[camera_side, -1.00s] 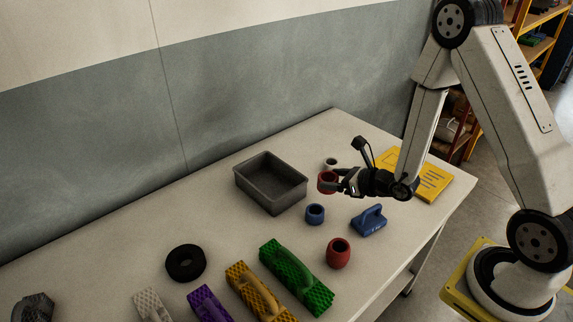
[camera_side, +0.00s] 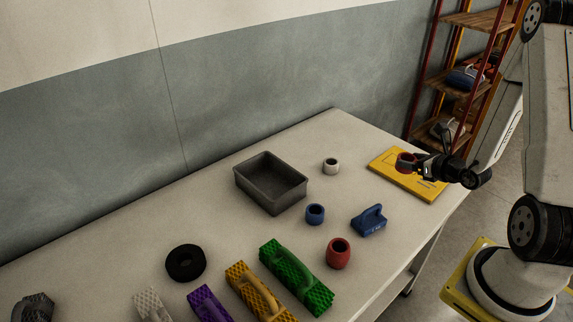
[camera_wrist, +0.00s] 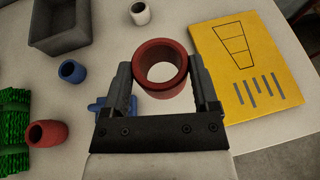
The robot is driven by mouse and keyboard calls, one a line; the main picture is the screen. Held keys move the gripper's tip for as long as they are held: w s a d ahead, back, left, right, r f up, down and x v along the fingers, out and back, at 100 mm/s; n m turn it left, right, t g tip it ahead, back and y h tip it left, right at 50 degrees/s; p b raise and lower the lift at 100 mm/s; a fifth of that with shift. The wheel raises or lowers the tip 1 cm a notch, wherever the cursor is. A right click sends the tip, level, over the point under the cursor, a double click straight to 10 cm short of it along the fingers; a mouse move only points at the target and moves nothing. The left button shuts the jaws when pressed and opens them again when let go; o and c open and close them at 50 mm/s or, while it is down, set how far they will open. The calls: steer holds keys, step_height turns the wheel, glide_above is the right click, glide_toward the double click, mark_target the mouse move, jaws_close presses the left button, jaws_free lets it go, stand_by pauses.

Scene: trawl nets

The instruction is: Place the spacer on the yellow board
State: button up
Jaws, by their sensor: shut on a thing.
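My gripper (camera_side: 414,164) is shut on a red ring-shaped spacer (camera_side: 404,168). In the wrist view the spacer (camera_wrist: 139,76) sits between the two fingers of my gripper (camera_wrist: 161,69), its round hole facing the camera. The yellow board (camera_side: 413,187) lies flat on the table at the far right. In the side view the held spacer overlaps the board. In the wrist view the board (camera_wrist: 215,55) is to the right of the spacer and apart from it, with black printed lines. The spacer looks held above the surface; the exact height cannot be told.
A white ring (camera_side: 331,172), a blue ring (camera_side: 315,220), another red ring (camera_side: 338,261) and a blue handled block (camera_side: 369,227) stand nearby. A grey bin (camera_side: 256,193) is farther left.

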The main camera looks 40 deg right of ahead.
steer(key=shift+m+h, duration=0.5)
steer(key=shift+h, duration=0.1)
steer(key=s+d, duration=0.3)
steer(key=shift+s+d+r, duration=0.1)
steer(key=shift+s+d, duration=0.2)
steer(key=shift+s, duration=0.05)
steer(key=shift+w, duration=0.1)
glide_above(398, 176)
steer(key=s+a, duration=0.1)
steer(key=f, duration=0.8)
steer(key=shift+s, duration=0.2)
steer(key=shift+w+d+f, duration=0.3)
steer(key=shift+w+f, duration=0.15)
steer(key=shift+f, duration=0.2)
steer(key=shift+f, duration=0.1)
steer(key=shift+w+d+f, duration=0.1)
steer(key=shift+w+f, duration=0.05)
steer(key=shift+f, duration=1.6)
